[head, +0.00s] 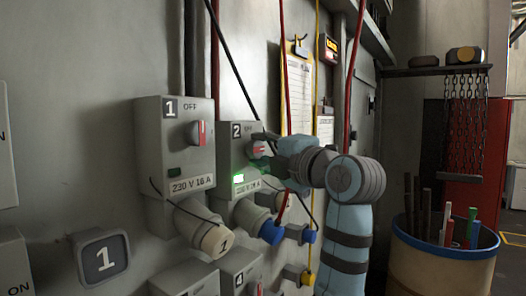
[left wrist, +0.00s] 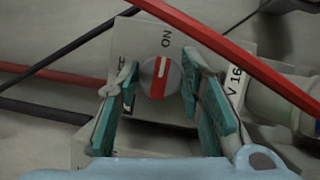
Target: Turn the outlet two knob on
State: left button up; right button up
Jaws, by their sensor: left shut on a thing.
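The outlet two box (head: 231,160) is grey, carries a "2" label and is fixed to the wall. Its round knob (head: 259,149) has a red bar with a white stripe; it also shows in the left wrist view (left wrist: 158,76), where the bar points towards the word ON. A green lamp (head: 238,178) glows on this box. My left gripper (left wrist: 160,90) is shut on the knob, one teal-padded finger on each side. In the head view, my wrist hides the box's right part. My right gripper is not in view.
Outlet one (head: 174,140) stands left of it, marked OFF, its lamp dark. Red cables (head: 286,70) hang close to my wrist and cross the left wrist view. Plugs (head: 215,238) sit below the boxes. A barrel (head: 440,270) with rods stands at the right.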

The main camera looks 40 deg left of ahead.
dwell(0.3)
pick_arm(q)
jog(key=o, duration=1.2)
jog(key=shift+c, duration=0.2)
jog(key=v, duration=0.7)
jog(key=shift+d+f, duration=0.15)
jog(key=shift+d, duration=0.05)
